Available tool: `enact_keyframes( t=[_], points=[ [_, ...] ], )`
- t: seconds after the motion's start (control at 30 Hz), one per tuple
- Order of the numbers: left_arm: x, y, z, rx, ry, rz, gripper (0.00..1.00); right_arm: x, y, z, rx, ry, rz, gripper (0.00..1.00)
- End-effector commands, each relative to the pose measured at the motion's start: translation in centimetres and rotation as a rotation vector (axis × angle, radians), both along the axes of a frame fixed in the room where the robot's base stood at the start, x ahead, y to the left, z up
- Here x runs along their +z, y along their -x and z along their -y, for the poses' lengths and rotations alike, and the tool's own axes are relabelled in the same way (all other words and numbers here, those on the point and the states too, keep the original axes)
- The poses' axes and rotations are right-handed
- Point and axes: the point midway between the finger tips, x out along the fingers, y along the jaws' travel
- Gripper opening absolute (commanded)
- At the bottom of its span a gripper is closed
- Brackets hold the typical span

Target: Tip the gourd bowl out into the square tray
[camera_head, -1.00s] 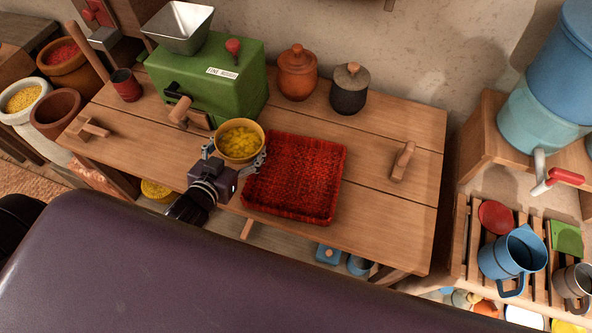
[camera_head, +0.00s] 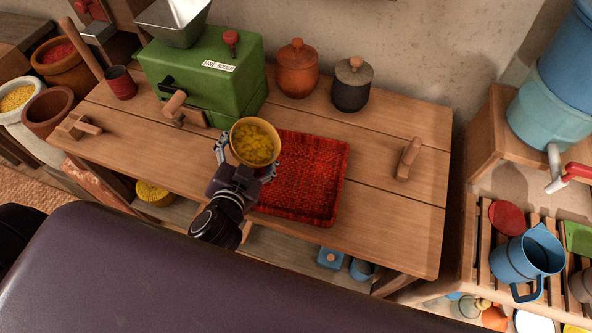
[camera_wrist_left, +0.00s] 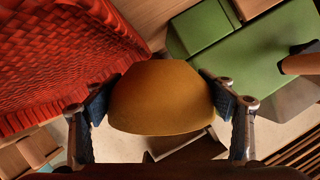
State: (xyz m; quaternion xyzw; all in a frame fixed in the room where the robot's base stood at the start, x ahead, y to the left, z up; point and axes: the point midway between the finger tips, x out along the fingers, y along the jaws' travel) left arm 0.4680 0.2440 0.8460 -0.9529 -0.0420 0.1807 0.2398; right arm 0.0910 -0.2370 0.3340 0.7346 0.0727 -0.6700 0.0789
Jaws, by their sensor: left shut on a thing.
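The gourd bowl (camera_head: 240,158) is yellow-tan and holds yellow pieces. My left gripper (camera_head: 246,160) is shut on it, with one finger on each side. In the head view the bowl overlaps the left edge of the square tray (camera_head: 318,205), a red woven tray on the table. The bowl leans somewhat, its opening still showing the yellow contents. In the left wrist view the bowl's outer wall (camera_wrist_left: 160,98) fills the middle between the fingers, and the red tray (camera_wrist_left: 60,50) lies at upper left. The tray's visible floor looks empty. My right gripper is not in view.
A green mill (camera_head: 205,75) with a wooden-handled crank stands behind the bowl at left. Two lidded jars, orange (camera_head: 297,70) and dark (camera_head: 351,88), stand at the back. A wooden scoop or handle (camera_head: 408,158) lies at right. The table right of the tray is mostly clear.

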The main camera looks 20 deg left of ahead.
Motion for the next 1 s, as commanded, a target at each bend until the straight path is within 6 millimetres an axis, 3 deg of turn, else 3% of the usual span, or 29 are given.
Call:
enact_keyframes(
  t=[1.0],
  points=[
    [-0.6, 0.0, 1.5, 0.0, -0.136, 0.001, 0.52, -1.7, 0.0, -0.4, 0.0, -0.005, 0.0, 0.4]
  ],
)
